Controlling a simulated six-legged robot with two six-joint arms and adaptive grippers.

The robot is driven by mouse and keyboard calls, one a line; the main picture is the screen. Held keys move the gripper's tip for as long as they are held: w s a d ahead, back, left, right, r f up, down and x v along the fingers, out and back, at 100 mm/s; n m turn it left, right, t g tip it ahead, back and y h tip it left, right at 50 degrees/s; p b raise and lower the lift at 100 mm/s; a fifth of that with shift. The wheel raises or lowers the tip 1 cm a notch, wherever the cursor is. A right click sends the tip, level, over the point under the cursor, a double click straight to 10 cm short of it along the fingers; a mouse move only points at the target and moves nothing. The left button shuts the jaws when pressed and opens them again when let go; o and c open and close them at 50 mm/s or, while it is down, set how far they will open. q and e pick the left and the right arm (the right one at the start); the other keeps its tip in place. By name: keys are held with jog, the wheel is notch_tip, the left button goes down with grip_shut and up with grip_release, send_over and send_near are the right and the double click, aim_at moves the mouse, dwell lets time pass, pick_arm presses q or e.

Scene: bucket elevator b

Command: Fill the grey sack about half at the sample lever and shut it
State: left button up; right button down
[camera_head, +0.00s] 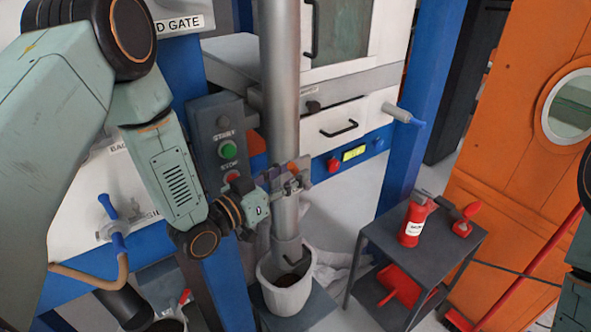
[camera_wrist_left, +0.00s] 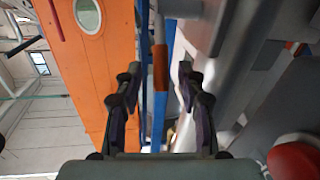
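My left gripper (camera_head: 292,182) is at the grey vertical pipe (camera_head: 281,90), in front of the panel. In the left wrist view its two fingers (camera_wrist_left: 159,88) are apart. An orange-brown handle (camera_wrist_left: 160,68) shows between them, not visibly gripped; I cannot tell whether it is the sample lever. A pale grey open-topped container (camera_head: 286,296) stands under the pipe's lower end with dark material inside. I cannot tell whether it is the grey sack. Whitish crumpled material (camera_head: 326,262) lies behind it. My right gripper is out of view.
A control box with a green button (camera_head: 228,150) and a red button (camera_head: 231,176) is left of the pipe. A dark side table (camera_head: 425,240) at the right carries a red bottle (camera_head: 413,222). An orange cabinet (camera_head: 520,150) stands behind it. Blue posts flank the machine.

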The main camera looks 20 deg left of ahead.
pick_arm(q)
jog(key=shift+x, duration=0.85)
jog(key=shift+w+a+f, duration=0.1)
jog(key=shift+w, duration=0.15)
jog(key=shift+s+d, duration=0.15)
jog(key=shift+d, duration=0.1)
jog(key=c, duration=0.4)
jog(key=shift+a, duration=0.1)
grip_shut()
